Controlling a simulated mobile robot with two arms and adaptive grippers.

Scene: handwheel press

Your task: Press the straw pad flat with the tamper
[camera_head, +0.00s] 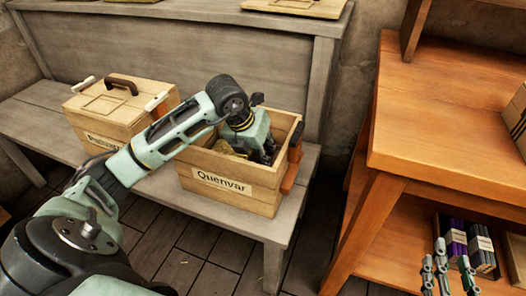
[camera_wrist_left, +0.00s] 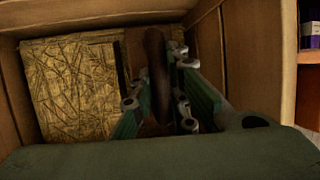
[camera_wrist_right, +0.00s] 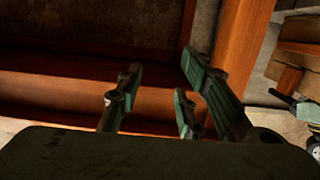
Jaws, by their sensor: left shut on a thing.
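The open wooden crate labelled Quenvar (camera_head: 235,190) stands on the grey bench. My left gripper (camera_head: 264,150) reaches down inside it. In the left wrist view my left gripper (camera_wrist_left: 157,80) is shut on a brown upright handle, which I take to be the tamper (camera_wrist_left: 156,55). The straw pad (camera_wrist_left: 75,90) lies in the crate, left of the handle, with a rough yellow straw surface. The tamper's lower part is largely hidden by my fingers, so I cannot tell whether it touches the straw. My right gripper (camera_head: 447,268) is open and empty by the orange shelf; its spread fingers show in the right wrist view (camera_wrist_right: 160,90).
A closed wooden box (camera_head: 120,110) with a dark arched handle stands left of the crate. An orange item (camera_head: 291,172) hangs at the crate's right side. The orange wooden table (camera_head: 440,120) stands right, with dark and purple packs (camera_head: 465,240) on its lower shelf.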

